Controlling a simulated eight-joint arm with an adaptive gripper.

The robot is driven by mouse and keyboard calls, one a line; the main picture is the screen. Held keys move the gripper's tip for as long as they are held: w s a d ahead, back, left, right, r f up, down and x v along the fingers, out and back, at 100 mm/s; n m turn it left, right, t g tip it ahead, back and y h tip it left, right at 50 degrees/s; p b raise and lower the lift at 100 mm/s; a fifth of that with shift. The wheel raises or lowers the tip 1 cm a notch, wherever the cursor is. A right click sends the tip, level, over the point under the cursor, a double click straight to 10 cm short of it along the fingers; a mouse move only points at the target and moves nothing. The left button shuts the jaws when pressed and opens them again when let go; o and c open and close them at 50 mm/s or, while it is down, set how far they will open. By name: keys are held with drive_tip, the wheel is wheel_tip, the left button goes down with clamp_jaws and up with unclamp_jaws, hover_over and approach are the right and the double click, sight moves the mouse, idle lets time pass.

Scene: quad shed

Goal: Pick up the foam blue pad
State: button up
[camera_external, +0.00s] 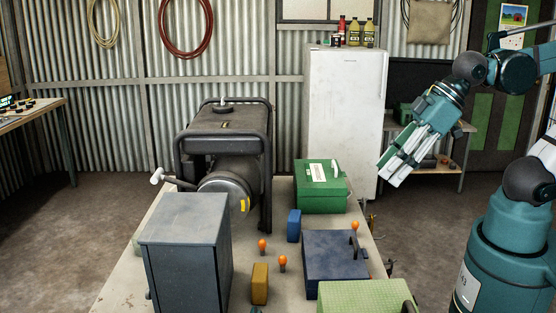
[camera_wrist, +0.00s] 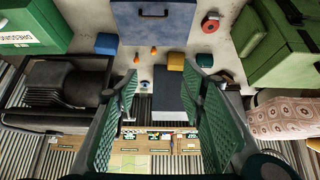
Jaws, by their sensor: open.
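The foam blue pad (camera_external: 294,225) is a small blue block standing on the table, between the green box and the orange-topped pieces. It also shows in the wrist view (camera_wrist: 106,43), at the upper left beside the large blue case. My gripper (camera_external: 388,172) is open and empty, raised in the air to the right of the table, well apart from the pad. In the wrist view its two green-padded fingers (camera_wrist: 160,72) are spread wide, with nothing between them.
A dark blue case (camera_external: 335,262) lies right of the pad, and a green box (camera_external: 321,196) stands behind it. Orange-topped pieces (camera_external: 262,246) and a yellow block (camera_external: 260,283) are in front. A grey cabinet (camera_external: 185,245) and a generator (camera_external: 222,150) crowd the left.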

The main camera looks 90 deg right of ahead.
drive_tip(key=shift+w, duration=0.1)
drive_tip(key=n+g+p, duration=0.5)
drive_tip(key=n+g, duration=0.2)
drive_tip(key=n, duration=0.9)
hover_over(294, 215)
wheel_tip(294, 215, down, 18)
drive_tip(key=shift+a+r, duration=0.15)
drive_tip(key=shift+r, duration=0.1)
drive_tip(key=shift+d+f, duration=0.25)
drive_tip(key=shift+f, duration=0.25)
drive_tip(key=shift+f, duration=0.1)
drive_tip(key=shift+f, duration=1.2)
drive_tip(key=shift+f, duration=0.1)
